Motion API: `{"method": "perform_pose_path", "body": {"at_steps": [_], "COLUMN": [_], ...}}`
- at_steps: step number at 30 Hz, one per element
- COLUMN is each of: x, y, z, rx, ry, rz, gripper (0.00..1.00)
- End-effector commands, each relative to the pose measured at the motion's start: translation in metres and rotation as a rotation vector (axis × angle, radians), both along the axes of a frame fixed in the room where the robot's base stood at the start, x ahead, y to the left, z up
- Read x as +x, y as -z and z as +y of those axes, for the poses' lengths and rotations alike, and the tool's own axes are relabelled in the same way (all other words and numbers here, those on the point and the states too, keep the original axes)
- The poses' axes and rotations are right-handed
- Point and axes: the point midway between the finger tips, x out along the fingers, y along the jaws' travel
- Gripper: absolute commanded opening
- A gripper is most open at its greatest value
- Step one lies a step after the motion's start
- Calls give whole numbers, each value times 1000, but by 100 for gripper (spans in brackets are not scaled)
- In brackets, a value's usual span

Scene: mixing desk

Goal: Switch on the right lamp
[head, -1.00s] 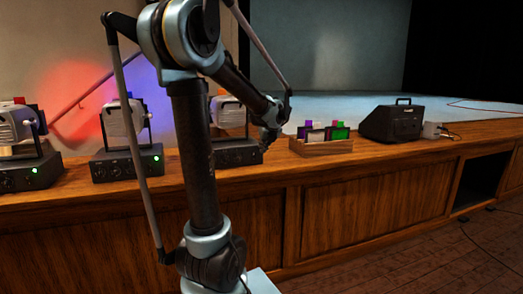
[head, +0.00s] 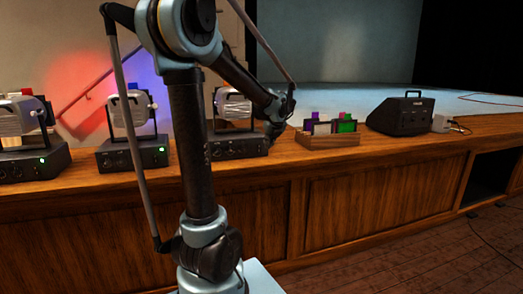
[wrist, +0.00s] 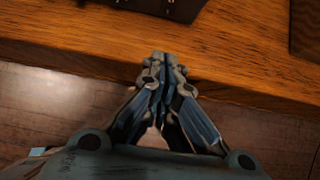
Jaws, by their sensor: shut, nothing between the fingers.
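The right lamp (head: 233,104) is a pale housing on a dark base box (head: 226,147), partly behind my arm in the head view. No coloured glow shows around it, and I cannot make out a lit indicator on its box. My gripper (head: 271,139) is small and dark at the right end of that box; whether it touches is unclear. In the wrist view my gripper (wrist: 160,62) is shut and empty, over the desk's front edge. The lower edge of a dark box (wrist: 160,7) shows ahead of the fingertips, apart from them.
The middle lamp (head: 130,114) and left lamp (head: 20,116) stand on boxes with green lights, with blue and red glow behind. Right of my gripper are a wooden rack (head: 327,141) of coloured filters and a black speaker-like box (head: 402,114). The desk (head: 375,192) has a wooden front.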

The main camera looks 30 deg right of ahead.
Motion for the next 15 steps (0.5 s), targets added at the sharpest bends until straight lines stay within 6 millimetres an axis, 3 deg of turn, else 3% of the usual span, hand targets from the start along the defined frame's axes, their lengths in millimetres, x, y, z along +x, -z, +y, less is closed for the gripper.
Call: {"method": "perform_pose_path", "body": {"at_steps": [15], "x": [40], "y": [52], "z": [-10], "rx": [-1], "ry": [-1], "rz": [0], "gripper": [0]}}
